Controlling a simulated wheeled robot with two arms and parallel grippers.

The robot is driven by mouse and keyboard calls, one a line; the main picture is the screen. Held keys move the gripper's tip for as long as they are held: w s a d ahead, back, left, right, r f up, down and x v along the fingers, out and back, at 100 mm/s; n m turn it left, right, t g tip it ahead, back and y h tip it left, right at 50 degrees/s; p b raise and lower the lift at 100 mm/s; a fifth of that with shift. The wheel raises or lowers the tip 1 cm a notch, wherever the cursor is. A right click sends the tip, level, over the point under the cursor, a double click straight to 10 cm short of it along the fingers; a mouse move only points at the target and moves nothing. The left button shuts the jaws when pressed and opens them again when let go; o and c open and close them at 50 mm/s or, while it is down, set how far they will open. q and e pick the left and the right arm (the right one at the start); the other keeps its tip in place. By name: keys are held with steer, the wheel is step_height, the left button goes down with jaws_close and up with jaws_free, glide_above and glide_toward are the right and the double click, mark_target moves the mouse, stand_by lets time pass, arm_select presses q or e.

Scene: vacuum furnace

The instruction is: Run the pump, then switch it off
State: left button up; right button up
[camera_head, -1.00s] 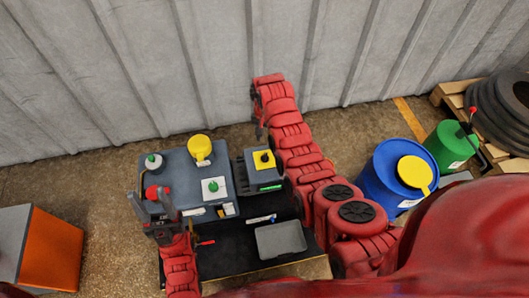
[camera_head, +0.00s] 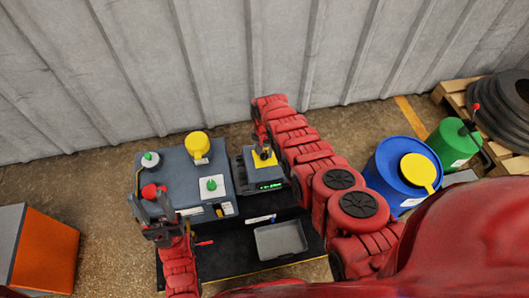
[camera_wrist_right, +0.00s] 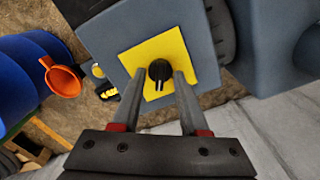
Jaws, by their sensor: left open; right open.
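A small grey box (camera_head: 248,178) carries a yellow plate (camera_head: 270,160) with a black knob, and green lit marks show on its front. In the right wrist view the yellow plate (camera_wrist_right: 137,57) lies below my right gripper (camera_wrist_right: 160,77), which is open with one finger on each side of the black knob (camera_wrist_right: 160,69). Whether the fingers touch the knob I cannot tell. In the head view my right gripper (camera_head: 262,148) is over the plate. My left gripper (camera_head: 152,205) is open near a red knob (camera_head: 150,190) on the larger grey unit (camera_head: 178,175).
The larger unit carries a yellow-capped part (camera_head: 197,145), a green button on a white plate (camera_head: 212,187) and another green-topped part (camera_head: 150,160). A grey tray (camera_head: 280,239) lies in front. A blue drum (camera_head: 385,175) and green drum (camera_head: 450,145) stand right; an orange box (camera_head: 45,250) stands left.

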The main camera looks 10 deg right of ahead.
jaws_close()
steer(key=shift+n, duration=0.4)
steer(key=n, duration=0.5)
steer(key=shift+n, duration=3)
